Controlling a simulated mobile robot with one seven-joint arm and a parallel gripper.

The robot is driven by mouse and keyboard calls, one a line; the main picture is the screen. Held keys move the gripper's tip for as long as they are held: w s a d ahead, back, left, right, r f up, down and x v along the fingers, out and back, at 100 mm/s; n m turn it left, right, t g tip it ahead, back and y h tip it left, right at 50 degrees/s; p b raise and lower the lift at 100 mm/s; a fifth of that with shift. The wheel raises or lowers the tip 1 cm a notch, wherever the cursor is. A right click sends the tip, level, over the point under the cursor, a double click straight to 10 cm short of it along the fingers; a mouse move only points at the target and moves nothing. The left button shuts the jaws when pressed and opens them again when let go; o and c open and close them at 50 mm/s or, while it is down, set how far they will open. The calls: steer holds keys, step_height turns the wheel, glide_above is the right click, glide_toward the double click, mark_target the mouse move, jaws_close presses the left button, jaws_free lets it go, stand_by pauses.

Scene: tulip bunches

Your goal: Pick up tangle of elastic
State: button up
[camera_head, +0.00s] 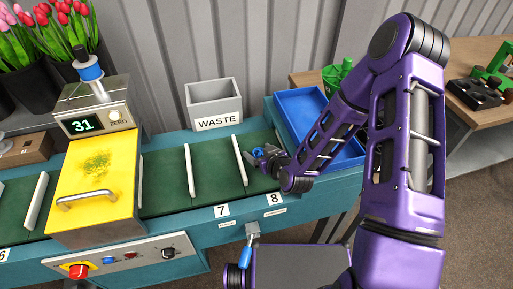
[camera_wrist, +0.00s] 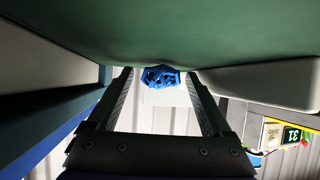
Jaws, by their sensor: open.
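The tangle of elastic (camera_head: 258,153) is a small blue clump on the green belt in the slot above label 8. In the wrist view the blue tangle (camera_wrist: 160,77) shows between the tips of my two fingers, against the green surface. My gripper (camera_head: 267,158) is low over the belt at its right end and is open around the tangle. In the wrist view my gripper (camera_wrist: 160,82) has a finger on each side of it, with gaps visible. The head view partly hides the tangle behind the fingers.
White dividers (camera_head: 239,160) split the green belt (camera_head: 212,177); one stands just left of my gripper. A grey WASTE bin (camera_head: 214,103) is behind the belt. A blue tray (camera_head: 301,110) lies behind my arm. A yellow-fronted machine (camera_head: 95,180) reading 31 straddles the belt at left.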

jaws_close()
stand_by(0.5)
steer(key=shift+r, duration=0.15)
